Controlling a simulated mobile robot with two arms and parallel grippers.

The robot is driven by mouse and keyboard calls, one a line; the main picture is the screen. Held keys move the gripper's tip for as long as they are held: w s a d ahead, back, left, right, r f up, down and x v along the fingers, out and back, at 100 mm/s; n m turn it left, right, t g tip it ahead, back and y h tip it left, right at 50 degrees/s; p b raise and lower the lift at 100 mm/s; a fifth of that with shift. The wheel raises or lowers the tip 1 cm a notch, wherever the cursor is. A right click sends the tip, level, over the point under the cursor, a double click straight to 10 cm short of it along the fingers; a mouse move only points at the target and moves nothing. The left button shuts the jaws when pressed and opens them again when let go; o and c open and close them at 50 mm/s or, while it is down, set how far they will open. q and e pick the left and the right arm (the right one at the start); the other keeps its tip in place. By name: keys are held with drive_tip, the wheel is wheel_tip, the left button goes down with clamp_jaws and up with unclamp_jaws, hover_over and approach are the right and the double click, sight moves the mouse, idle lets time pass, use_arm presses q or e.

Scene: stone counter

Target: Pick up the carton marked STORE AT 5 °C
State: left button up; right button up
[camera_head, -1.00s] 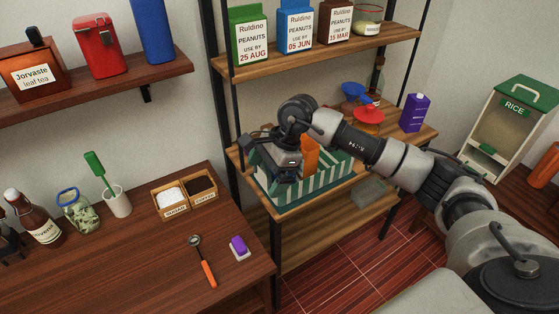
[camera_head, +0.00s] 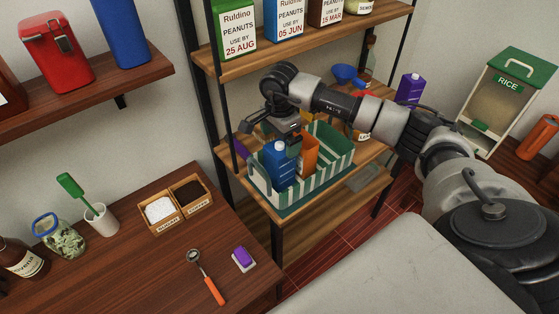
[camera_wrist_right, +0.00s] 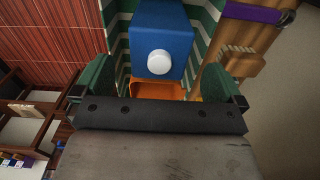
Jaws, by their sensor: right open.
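No marking reading STORE AT 5 °C is legible on any carton. A blue carton (camera_head: 279,168) with a white cap stands in a green-and-white striped basket (camera_head: 333,172) on the middle shelf. It also shows in the right wrist view (camera_wrist_right: 162,22), ahead of the gap between my fingers. An orange carton (camera_head: 307,157) stands beside it, partly hidden by my gripper; in the wrist view only its orange top (camera_wrist_right: 158,91) shows. My right gripper (camera_head: 288,140) is open and empty just above the basket; its fingers also show in the wrist view (camera_wrist_right: 158,84). My left gripper is not in view.
Peanut boxes (camera_head: 234,28) line the shelf above. A rice bin (camera_head: 507,105) stands at right. A spoon (camera_head: 205,278) and purple sponge (camera_head: 243,257) lie on the dark counter.

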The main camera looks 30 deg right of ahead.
sight(280, 164)
drive_tip(key=shift+f, duration=0.3)
drive_tip(key=f+p, duration=0.2)
drive_tip(key=f, duration=0.1)
drive_tip(key=f+p, duration=0.1)
drive_tip(key=shift+s+d+f, duration=0.1)
drive_tip(key=shift+d+f, duration=0.05)
drive_tip(key=shift+d, duration=0.1)
drive_tip(key=shift+f, duration=0.4)
drive_tip(key=shift+c, duration=0.5)
drive_tip(key=c, duration=0.7)
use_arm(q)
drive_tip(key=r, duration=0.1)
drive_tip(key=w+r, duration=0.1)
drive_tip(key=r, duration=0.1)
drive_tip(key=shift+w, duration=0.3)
use_arm(e)
drive_tip(key=c, duration=0.6)
